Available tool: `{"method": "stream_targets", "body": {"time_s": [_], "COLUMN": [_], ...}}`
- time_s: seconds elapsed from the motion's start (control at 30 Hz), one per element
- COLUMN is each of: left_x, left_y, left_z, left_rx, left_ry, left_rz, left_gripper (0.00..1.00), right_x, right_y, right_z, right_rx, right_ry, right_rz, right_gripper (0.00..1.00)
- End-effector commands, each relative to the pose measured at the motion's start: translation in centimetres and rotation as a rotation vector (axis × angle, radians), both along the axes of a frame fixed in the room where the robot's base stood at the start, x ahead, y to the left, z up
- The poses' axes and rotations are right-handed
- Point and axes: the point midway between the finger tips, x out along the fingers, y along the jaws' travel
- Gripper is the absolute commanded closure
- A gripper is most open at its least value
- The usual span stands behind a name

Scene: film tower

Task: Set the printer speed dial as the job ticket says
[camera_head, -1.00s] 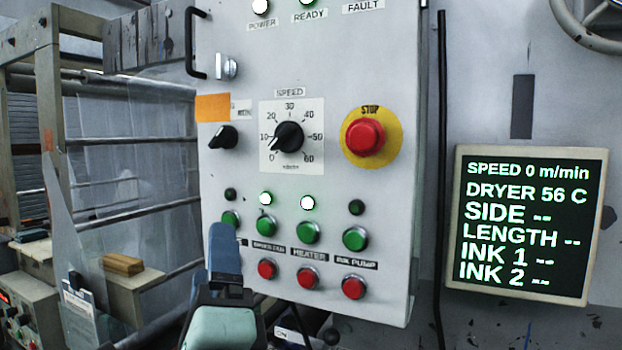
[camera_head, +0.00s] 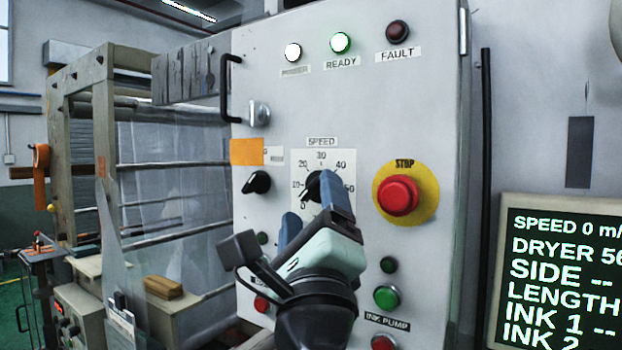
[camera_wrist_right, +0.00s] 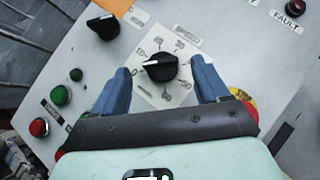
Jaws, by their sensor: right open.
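The black speed dial (camera_head: 313,186) sits on its white scale plate on the grey control panel and is partly hidden by my right gripper in the head view. In the right wrist view, the dial (camera_wrist_right: 160,68) shows whole, its white pointer mark toward the low end of the scale, around 10 or just below. My right gripper (camera_head: 312,207) is open. Its blue fingers stand on either side of the dial in the wrist view (camera_wrist_right: 160,75), with gaps visible; whether they reach the dial's depth I cannot tell. No job ticket is readable. My left gripper is not in view.
The red stop button (camera_head: 399,195) on its yellow disc stands right of the dial. A black selector knob (camera_head: 256,183) is to its left. Green and red push buttons sit below. The READY lamp (camera_head: 340,43) is lit green. The display (camera_head: 560,270) reads speed 0.

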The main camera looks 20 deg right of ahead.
Motion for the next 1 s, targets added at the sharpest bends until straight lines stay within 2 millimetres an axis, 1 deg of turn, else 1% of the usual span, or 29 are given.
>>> {"method": "stream_targets", "body": {"time_s": [0.03,0.2,0.53,0.57,0.6,0.67,0.7,0.73,0.87,1.0], "left_x": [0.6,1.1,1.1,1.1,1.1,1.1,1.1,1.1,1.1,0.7], "left_y": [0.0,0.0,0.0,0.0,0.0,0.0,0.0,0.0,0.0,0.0], "left_z": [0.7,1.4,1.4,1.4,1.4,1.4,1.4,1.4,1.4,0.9], "left_rx": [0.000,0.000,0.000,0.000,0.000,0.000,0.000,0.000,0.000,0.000], "left_ry": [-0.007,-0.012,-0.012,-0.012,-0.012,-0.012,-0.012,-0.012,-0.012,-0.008], "left_rz": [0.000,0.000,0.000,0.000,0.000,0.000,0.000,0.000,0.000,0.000], "left_gripper": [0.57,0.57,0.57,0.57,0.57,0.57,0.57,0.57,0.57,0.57], "right_x": [0.6,1.9,2.1,2.1,2.1,2.1,2.1,2.1,2.1,2.1], "right_y": [-0.2,-0.6,-0.6,-0.6,-0.6,-0.6,-0.6,-0.6,-0.6,-0.6], "right_z": [0.7,1.2,1.2,1.2,1.2,1.2,1.2,1.2,1.2,1.0], "right_rx": [0.000,-0.001,-0.001,-0.001,-0.001,-0.001,-0.001,-0.001,0.000,0.013], "right_ry": [-0.002,-0.001,0.001,0.001,0.001,0.001,0.000,0.000,-0.001,-0.018], "right_rz": [-0.001,-0.001,0.000,0.000,0.000,0.000,0.000,0.000,-0.001,-0.001], "right_gripper": [0.26,0.26,0.26,0.32,0.45,0.65,0.78,0.82,0.82,0.82]}}
